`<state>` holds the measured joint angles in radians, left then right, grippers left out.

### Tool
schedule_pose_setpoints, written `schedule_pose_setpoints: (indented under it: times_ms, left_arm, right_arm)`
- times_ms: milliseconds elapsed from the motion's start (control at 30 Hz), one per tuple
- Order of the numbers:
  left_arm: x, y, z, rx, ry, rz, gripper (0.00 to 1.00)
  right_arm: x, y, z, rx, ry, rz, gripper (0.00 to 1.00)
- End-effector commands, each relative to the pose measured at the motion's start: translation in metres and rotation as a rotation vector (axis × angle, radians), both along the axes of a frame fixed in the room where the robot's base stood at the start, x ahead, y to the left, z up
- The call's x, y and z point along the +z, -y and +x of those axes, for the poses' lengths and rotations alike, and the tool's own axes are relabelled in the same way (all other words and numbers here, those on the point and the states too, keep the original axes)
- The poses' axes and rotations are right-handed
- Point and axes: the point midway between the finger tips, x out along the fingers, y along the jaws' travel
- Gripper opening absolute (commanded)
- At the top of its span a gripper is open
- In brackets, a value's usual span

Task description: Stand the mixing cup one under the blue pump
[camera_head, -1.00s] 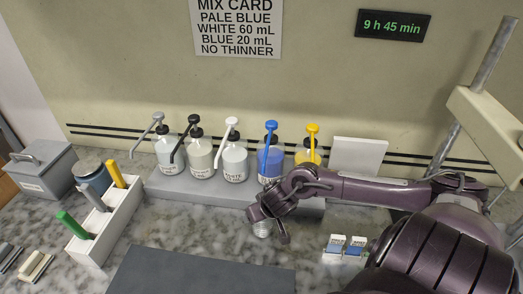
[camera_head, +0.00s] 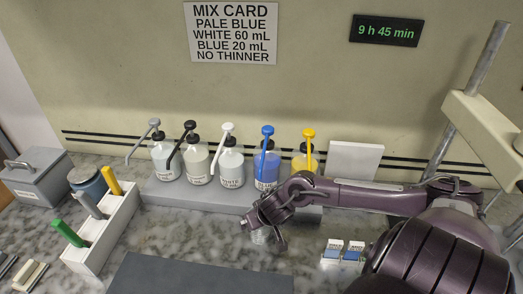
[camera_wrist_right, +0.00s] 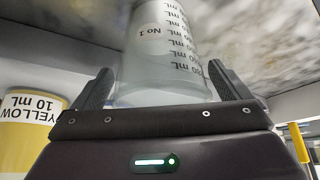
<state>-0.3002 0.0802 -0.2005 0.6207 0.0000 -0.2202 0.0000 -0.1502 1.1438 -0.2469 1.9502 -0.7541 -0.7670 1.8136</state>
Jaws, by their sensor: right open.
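The mixing cup one, clear and marked "No 1" (camera_wrist_right: 155,32), stands between the two fingers of my right gripper in the right wrist view. In the head view only a small part of the cup (camera_head: 260,236) shows below my right gripper (camera_head: 263,222), on the counter in front of the bottle platform. The gripper is open around the cup; finger contact is unclear. The blue pump (camera_head: 267,131) tops a blue bottle (camera_head: 265,167) on the platform, behind and above the cup. Its spout hangs toward the front. My left gripper is out of view.
A grey platform (camera_head: 180,193) holds a row of pump bottles, with the yellow pump (camera_head: 309,134) right of the blue one. A white holder (camera_head: 107,229) with coloured sticks stands left. A dark mat (camera_head: 195,275) lies in front; small blue-white blocks (camera_head: 343,252) sit right.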

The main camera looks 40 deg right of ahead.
Motion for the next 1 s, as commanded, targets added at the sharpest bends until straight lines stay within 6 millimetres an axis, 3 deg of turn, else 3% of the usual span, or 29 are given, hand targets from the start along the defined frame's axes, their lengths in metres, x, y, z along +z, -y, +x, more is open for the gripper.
schedule_pose_setpoints:
  times_ms: [500,767,1000]
  left_arm:
    - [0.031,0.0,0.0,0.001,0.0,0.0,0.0]
    - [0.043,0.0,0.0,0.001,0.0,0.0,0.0]
    - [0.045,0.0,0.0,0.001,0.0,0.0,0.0]
  right_arm:
    - [0.084,-0.014,-0.046,0.005,-0.005,-0.002,0.97]
    - [0.101,-0.016,-0.055,0.001,0.0,0.002,0.97]
    - [0.104,-0.017,-0.057,0.0,0.0,0.001,0.97]
